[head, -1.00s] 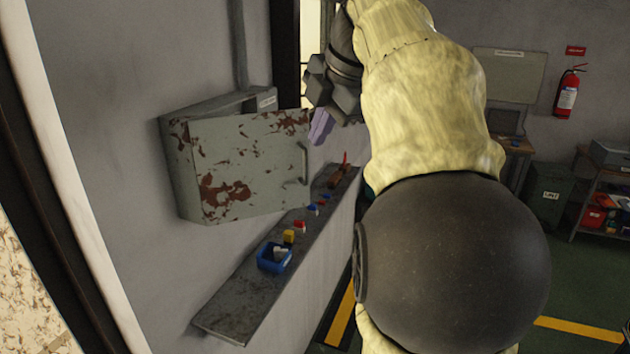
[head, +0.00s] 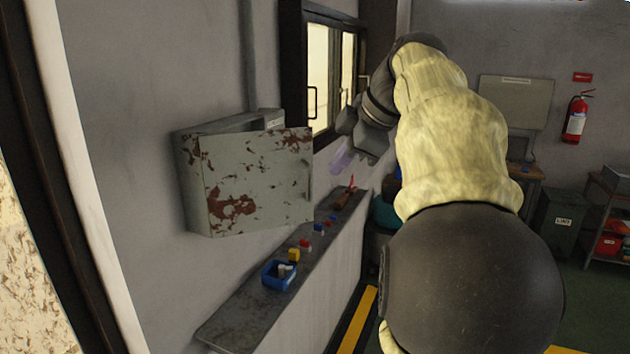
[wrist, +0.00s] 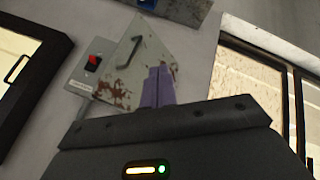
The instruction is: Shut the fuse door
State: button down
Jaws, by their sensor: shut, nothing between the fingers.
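The fuse box is a grey metal cabinet on the left wall, and its fuse door (head: 255,185) is grey with rust patches and a handle near its right edge. The door stands ajar, with a gap showing along the top between it and the cabinet body. In the wrist view the door (wrist: 140,62) and its handle appear behind my fingers. My gripper (head: 341,160) has purple fingers, to the right of the door in the head view and apart from it. The fingers are shut and empty; they also show in the wrist view (wrist: 158,86).
A narrow shelf (head: 235,325) below the cabinet carries a blue bin (head: 279,274) and several small coloured items. A dark-framed window (head: 330,75) is behind my gripper. A red button box (wrist: 92,66) shows in the wrist view.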

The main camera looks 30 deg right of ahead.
jog(key=w+f+p, duration=0.4)
jog(key=w+f, duration=0.2)
jog(key=w, duration=0.2)
jog(key=shift+w+a+f, duration=0.2)
jog(key=shift+f, duration=0.15)
